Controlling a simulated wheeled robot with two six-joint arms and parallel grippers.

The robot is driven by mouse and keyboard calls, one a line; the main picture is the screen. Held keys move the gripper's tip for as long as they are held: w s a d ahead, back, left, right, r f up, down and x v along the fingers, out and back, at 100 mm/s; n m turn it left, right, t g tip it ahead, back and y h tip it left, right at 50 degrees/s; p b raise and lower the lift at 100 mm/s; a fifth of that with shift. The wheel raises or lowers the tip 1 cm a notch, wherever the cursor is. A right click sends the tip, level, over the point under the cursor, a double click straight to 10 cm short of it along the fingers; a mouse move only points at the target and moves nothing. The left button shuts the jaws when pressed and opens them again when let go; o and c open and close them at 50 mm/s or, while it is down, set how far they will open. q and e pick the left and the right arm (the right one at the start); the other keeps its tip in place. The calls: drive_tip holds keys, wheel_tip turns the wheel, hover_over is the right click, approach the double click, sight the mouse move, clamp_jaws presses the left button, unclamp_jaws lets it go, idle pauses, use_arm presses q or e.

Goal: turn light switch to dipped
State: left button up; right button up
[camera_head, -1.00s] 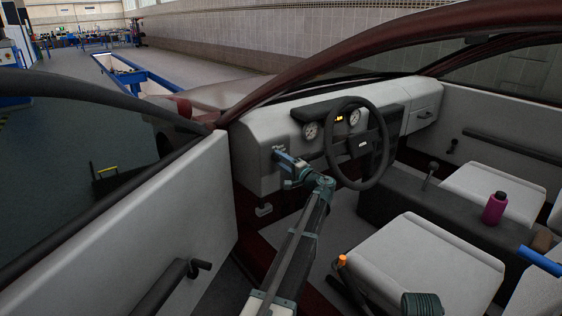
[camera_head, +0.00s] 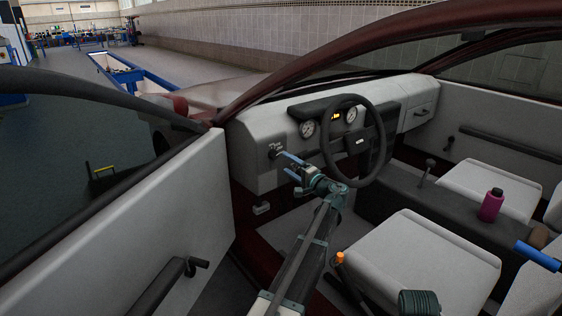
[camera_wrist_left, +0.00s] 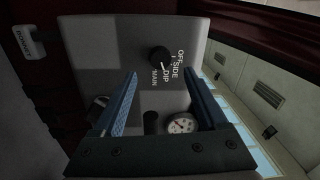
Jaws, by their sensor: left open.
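The light switch is a dark round knob (camera_wrist_left: 158,57) on the light grey dashboard, with the labels OFF, SIDE, DIP and MAIN around it in the left wrist view. A small light mark at the knob's edge seems to lie on the side towards DIP, but it is too small to be sure. In the head view the knob (camera_head: 272,155) sits left of the steering wheel. My left gripper (camera_head: 287,163) is open and empty, a little away from the knob. In the left wrist view its two blue fingers (camera_wrist_left: 161,78) stand apart, below the knob.
The steering wheel (camera_head: 357,142) stands close to the right of my left gripper. The open door (camera_head: 130,240) is on the left. A lever (camera_head: 262,208) hangs under the dashboard. A pink bottle (camera_head: 491,206) stands between the seats.

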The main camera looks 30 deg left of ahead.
use_arm(q)
drive_tip(key=v, duration=0.7)
drive_tip(key=shift+s+d, duration=0.15)
drive_tip(key=shift+d, duration=0.1)
drive_tip(key=s+d+f+g+h, duration=0.3)
drive_tip(key=s+d+f+h, duration=0.5)
drive_tip(key=s+d+f, duration=0.55)
drive_tip(key=s+d+f+g+h, duration=0.2)
drive_tip(key=s+d+f+h, duration=0.25)
drive_tip(key=s+d, duration=0.45)
drive_tip(key=s+d+f+g+h, duration=0.25)
drive_tip(key=s+d+f, duration=0.3)
drive_tip(key=s, duration=0.45)
wheel_tip(320, 180, up, 29)
drive_tip(key=d+m+h+p, duration=0.1)
drive_tip(key=d+p, duration=0.1)
drive_tip(key=p, duration=2.6)
drive_tip(key=shift+s+t, duration=0.35)
drive_tip(key=shift+s, duration=0.1)
